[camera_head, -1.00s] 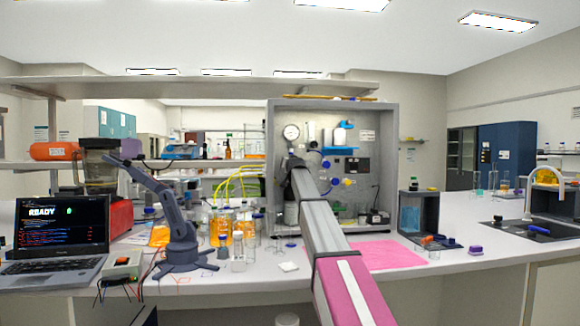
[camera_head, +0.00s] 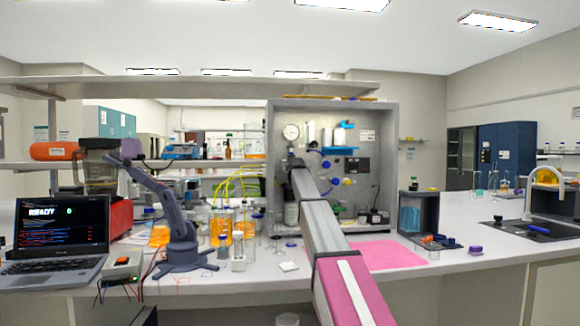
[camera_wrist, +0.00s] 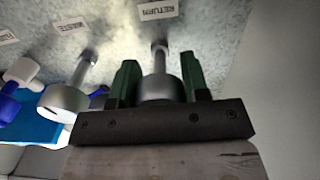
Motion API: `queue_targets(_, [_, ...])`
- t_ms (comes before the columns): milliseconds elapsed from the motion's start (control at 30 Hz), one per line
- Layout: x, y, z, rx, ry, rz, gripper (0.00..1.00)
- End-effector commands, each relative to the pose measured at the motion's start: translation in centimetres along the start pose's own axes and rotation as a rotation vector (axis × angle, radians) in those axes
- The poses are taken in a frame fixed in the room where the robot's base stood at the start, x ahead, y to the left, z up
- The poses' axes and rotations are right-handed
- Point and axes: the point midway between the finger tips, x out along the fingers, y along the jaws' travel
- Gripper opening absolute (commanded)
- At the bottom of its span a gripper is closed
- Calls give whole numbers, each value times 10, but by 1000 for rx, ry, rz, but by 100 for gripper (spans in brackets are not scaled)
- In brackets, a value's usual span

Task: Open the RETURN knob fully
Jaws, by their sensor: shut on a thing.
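The RETURN knob (camera_wrist: 160,86) is a grey metal cylinder on a short stem, under the RETURN label (camera_wrist: 158,10) in the wrist view. My gripper (camera_wrist: 161,82) has its two green fingers on either side of this knob and is shut on it. The lower part of the knob is hidden by the gripper's dark body. In the head view my arm reaches into the grey rig cabinet (camera_head: 393,160) and hides the knob and the gripper. How far the knob is turned cannot be told.
In the wrist view a second grey knob (camera_wrist: 64,100) sits left of my gripper under another label. Blue and white valve parts (camera_wrist: 22,75) are further left. The panel right of my gripper looks clear. A pink mat (camera_head: 385,256) lies before the cabinet.

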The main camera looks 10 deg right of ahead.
Motion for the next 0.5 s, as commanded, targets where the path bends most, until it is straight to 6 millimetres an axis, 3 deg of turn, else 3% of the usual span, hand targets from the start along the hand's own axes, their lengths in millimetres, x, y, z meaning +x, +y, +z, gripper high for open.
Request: queue_targets(500, [0,0,0,-490,-1,0,18])
